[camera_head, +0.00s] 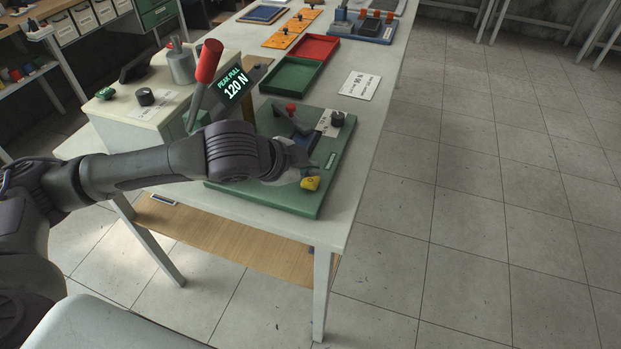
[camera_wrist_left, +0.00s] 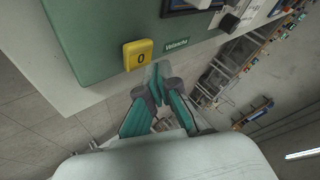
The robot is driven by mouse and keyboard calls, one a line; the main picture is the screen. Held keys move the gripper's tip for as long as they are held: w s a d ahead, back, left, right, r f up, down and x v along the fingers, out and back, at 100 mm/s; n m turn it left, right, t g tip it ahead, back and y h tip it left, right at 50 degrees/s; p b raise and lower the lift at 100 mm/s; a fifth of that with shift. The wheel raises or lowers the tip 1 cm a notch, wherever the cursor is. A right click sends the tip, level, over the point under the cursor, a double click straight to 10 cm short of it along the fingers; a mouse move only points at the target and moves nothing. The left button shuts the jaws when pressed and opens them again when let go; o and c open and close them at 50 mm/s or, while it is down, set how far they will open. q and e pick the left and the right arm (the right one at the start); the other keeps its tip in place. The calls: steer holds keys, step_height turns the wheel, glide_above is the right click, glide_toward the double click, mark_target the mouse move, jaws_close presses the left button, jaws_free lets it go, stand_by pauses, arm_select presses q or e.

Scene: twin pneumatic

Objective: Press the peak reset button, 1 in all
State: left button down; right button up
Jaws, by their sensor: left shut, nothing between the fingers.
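A yellow button block marked 0 (camera_head: 310,184) sits at the near right corner of a green base plate (camera_head: 285,202). In the left wrist view the yellow button (camera_wrist_left: 137,54) is close to the fingertips, up and to their left. My left gripper (camera_head: 302,174) is shut and empty, beside the button; I cannot tell whether it touches it. Its teal-and-grey fingers (camera_wrist_left: 157,80) meet at the tips in the left wrist view. A display (camera_head: 234,86) on the beige tester reads PEAK PULL 120 N. My right gripper is not in view.
The green plate also carries a red-topped part (camera_head: 290,108) and a black knob (camera_head: 337,118). Green (camera_head: 292,85) and red (camera_head: 318,38) trays lie farther back. Open floor is on the right.

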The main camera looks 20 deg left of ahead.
mark_target(309, 183)
arm_select(q)
steer(key=shift+f, duration=0.1)
stand_by(0.3)
steer(key=shift+f, duration=0.3)
steer(key=shift+f, duration=0.55)
stand_by(0.6)
stand_by(0.3)
steer(key=shift+r+p, duration=0.95)
steer(key=shift+p, duration=0.25)
step_height(309, 183, up, 5)
steer(key=p, duration=0.6)
steer(key=shift+r, duration=0.1)
